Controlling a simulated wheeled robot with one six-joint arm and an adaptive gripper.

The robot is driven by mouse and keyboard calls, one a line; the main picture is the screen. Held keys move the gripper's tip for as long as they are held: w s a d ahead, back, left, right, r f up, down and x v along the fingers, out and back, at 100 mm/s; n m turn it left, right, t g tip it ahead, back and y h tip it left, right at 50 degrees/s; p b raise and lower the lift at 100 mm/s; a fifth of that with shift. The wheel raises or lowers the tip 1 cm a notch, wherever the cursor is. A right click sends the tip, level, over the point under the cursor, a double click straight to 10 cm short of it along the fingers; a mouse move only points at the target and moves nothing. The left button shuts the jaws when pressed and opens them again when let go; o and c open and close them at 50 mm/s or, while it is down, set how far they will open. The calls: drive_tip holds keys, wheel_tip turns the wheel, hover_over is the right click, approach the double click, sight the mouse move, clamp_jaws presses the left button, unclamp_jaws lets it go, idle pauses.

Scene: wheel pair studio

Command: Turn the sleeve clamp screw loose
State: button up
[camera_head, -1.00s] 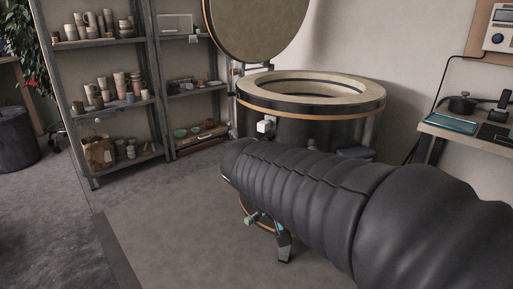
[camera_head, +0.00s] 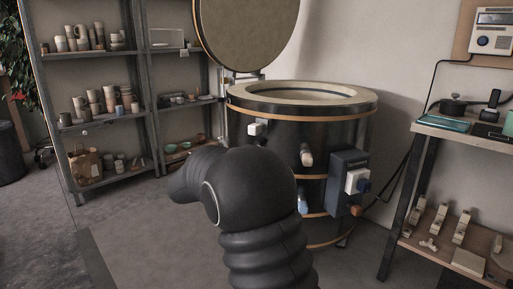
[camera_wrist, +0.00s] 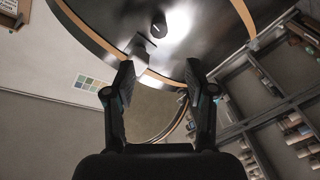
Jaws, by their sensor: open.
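I cannot make out for certain which part is the sleeve clamp screw. The round dark kiln (camera_head: 270,165) with copper bands stands open in the head view. A pale peg-like plug (camera_head: 306,155) and a white block (camera_head: 255,128) stick out of its wall. In the wrist view my gripper (camera_wrist: 160,82) is open and empty, its two black fingers apart. Beyond the fingertips, a short dark knob (camera_wrist: 158,26) stands out from shiny dark metal, with a pale bracket (camera_wrist: 143,50) near the left finger. In the head view my dark-sleeved arm hides the gripper.
A grey control box (camera_head: 345,170) with a white block and blue knob sits on the kiln's right side. The round kiln lid (camera_head: 247,28) is raised. Shelves of pots (camera_head: 95,100) stand left, a workbench (camera_head: 450,130) right. The floor (camera_head: 135,225) at left is clear.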

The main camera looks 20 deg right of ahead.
drive_tip(key=p+x, duration=0.1)
drive_tip(key=x, duration=1.2)
drive_tip(key=shift+d, duration=0.2)
clamp_jaws()
